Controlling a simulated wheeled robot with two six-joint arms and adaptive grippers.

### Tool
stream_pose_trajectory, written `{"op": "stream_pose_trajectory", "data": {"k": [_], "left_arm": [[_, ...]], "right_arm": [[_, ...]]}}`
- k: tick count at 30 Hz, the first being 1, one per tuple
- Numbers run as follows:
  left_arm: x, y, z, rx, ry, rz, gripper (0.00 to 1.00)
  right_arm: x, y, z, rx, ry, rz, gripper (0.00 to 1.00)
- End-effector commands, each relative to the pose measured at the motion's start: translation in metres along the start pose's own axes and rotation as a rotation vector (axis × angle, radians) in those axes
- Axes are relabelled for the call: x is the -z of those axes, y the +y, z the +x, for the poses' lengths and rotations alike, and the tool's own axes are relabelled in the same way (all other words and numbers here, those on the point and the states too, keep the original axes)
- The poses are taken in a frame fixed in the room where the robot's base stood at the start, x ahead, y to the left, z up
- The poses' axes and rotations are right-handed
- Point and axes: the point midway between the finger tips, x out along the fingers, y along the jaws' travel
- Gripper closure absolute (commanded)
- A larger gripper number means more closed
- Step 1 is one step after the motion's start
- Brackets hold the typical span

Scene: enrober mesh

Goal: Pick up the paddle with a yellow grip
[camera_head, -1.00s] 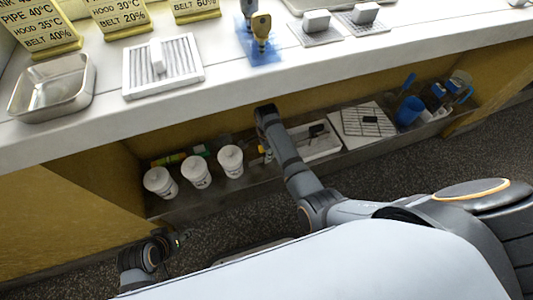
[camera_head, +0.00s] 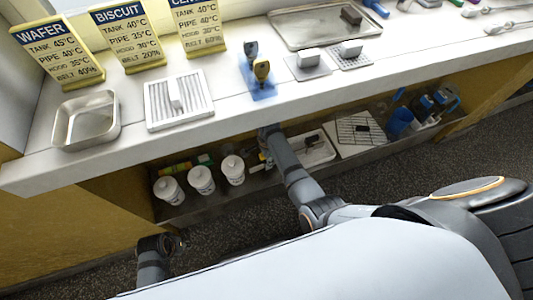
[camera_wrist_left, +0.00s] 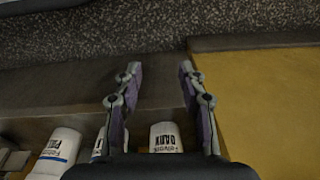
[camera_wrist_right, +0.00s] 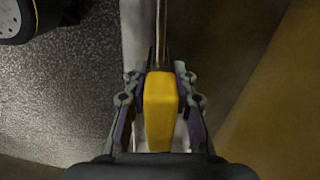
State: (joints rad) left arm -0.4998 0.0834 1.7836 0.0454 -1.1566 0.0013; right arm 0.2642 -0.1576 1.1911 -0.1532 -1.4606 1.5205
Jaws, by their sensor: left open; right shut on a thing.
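The paddle's yellow grip (camera_wrist_right: 160,108) lies lengthwise between the fingers of my right gripper (camera_wrist_right: 160,88) in the right wrist view. A thin metal shaft runs from it away from the camera. My right gripper is shut on this grip. In the head view my right arm reaches to the low shelf under the counter, and its wrist mostly hides the gripper and paddle. My left gripper (camera_wrist_left: 158,72) is open and empty in the left wrist view, near the shelf edge. The far end of the paddle cannot be made out.
White tubs (camera_head: 201,180) stand on the shelf (camera_head: 200,209), left of my right arm. A white tray (camera_head: 318,150), a wire rack (camera_head: 354,131) and a blue cup (camera_head: 399,121) are right of it. The counter (camera_head: 133,150) overhangs the shelf and holds signs, trays and a metal pan (camera_head: 86,119).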

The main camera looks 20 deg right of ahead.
Motion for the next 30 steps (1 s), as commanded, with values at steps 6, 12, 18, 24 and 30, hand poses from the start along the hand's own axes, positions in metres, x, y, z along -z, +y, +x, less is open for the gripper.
{"op": "stream_pose_trajectory", "data": {"k": [6, 12, 18, 24, 30], "left_arm": [[-0.038, -0.017, 0.059, 0.032, 0.006, -0.002, 0.6], [-0.096, -0.027, 0.083, 0.047, -0.003, 0.001, 0.6], [-0.17, -0.028, 0.076, 0.047, -0.026, 0.003, 0.6], [-0.182, -0.029, 0.032, 0.047, -0.025, 0.004, 0.6], [-0.179, -0.029, 0.009, 0.047, -0.027, 0.003, 0.6]], "right_arm": [[-0.002, 0.01, -0.019, 0.001, 0.0, 0.0, 1.0], [-0.004, 0.025, -0.041, 0.0, 0.0, 0.0, 1.0], [-0.008, 0.051, -0.057, -0.002, -0.001, 0.0, 1.0], [-0.013, 0.088, -0.074, -0.002, -0.001, 0.0, 1.0], [-0.017, 0.111, -0.079, 0.0, 0.0, 0.0, 1.0]]}}
